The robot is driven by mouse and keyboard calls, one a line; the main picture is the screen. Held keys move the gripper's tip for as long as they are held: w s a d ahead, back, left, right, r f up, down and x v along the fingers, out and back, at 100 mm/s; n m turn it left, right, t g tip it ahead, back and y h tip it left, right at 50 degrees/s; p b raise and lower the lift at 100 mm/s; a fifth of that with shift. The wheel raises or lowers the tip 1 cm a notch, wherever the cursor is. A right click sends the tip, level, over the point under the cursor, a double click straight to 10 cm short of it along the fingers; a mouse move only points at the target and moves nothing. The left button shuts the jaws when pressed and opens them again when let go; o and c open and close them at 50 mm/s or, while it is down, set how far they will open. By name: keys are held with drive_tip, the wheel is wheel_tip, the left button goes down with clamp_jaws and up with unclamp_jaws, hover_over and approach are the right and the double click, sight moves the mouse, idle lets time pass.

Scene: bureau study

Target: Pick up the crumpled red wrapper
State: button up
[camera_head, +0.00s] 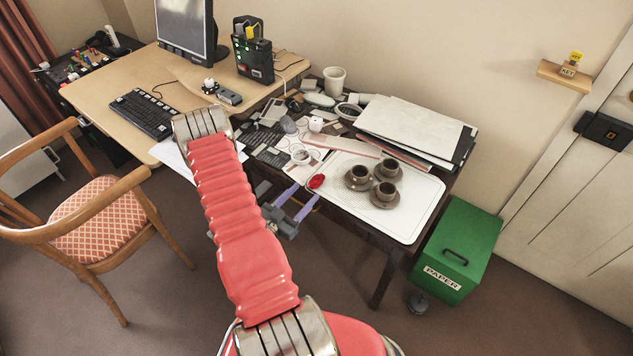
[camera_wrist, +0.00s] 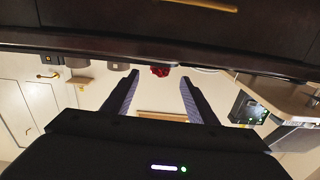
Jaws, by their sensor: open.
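The crumpled red wrapper (camera_head: 316,181) lies at the left end of the white tray (camera_head: 405,229), near the table's front edge. In the wrist view, the wrapper (camera_wrist: 160,71) shows small and dark red, ahead of and between my fingers. My gripper (camera_head: 307,191) is open and empty, with its purple-grey fingers pointing toward the wrapper from the front side of the table. Both fingers also show in the wrist view (camera_wrist: 159,82), spread apart with clear space between them. I cannot tell whether the fingertips reach over the table edge.
Several brown cups on saucers (camera_head: 384,193) stand on the tray, right of the wrapper. Papers and a clear round dish (camera_head: 301,154) lie behind it. A dark drawer front with a brass handle (camera_wrist: 205,5) fills the top of the wrist view. A green paper bin (camera_head: 462,245) stands right.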

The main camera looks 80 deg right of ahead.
sight(310, 188)
idle(0.3)
drive_tip(key=shift+x, duration=2.6)
drive_tip(key=shift+f, duration=0.1)
drive_tip(key=shift+c, duration=0.4)
drive_tip(key=c, duration=1.1)
